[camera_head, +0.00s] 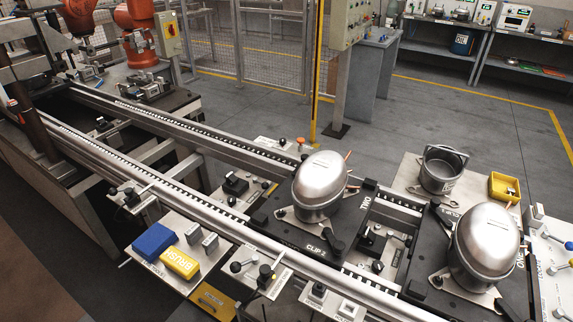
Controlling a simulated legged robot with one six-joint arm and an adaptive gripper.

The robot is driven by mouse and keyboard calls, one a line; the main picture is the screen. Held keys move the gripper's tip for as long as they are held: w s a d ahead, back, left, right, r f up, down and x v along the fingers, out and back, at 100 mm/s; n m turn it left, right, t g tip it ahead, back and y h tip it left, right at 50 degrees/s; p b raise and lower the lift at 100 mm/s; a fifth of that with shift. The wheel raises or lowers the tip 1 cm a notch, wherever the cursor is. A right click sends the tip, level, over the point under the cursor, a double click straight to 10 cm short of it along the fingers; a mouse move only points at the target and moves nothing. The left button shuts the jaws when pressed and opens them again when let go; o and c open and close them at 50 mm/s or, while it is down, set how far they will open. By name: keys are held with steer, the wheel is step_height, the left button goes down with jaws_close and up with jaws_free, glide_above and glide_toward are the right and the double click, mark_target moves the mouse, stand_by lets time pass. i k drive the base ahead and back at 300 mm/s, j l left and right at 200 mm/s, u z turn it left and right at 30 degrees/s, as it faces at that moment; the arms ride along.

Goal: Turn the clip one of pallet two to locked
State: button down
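Pallet two (287,234) is a dark plate on the conveyor, with "TWO" lettering along its right side. A silver domed compressor (320,180) stands upright on it. A black clip (335,246) sits at the front right of the compressor, beside lettering that reads like "CLIP 2". Clip one of pallet two cannot be picked out for certain; the compressor hides part of the plate's far side. I cannot tell whether any clip is locked. My gripper is not in this view.
A second compressor (484,243) stands on another pallet at the right. The conveyor rail (150,173) is empty toward the left.

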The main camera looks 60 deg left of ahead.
mark_target(303, 156)
steer(key=k+u, duration=0.1)
steer(key=u, duration=0.35)
steer(key=j+u, duration=0.15)
steer(key=u, duration=0.25)
steer(key=k+j+u, duration=0.1)
steer(key=u, duration=1.2)
steer(key=i+j+z, duration=0.5)
steer(key=j, duration=0.2)
steer(key=i+j+z, duration=0.1)
steer(key=j+z, duration=0.15)
steer(key=i+j+z, duration=0.1)
steer(key=j+z, duration=0.15)
steer(key=j, duration=0.3)
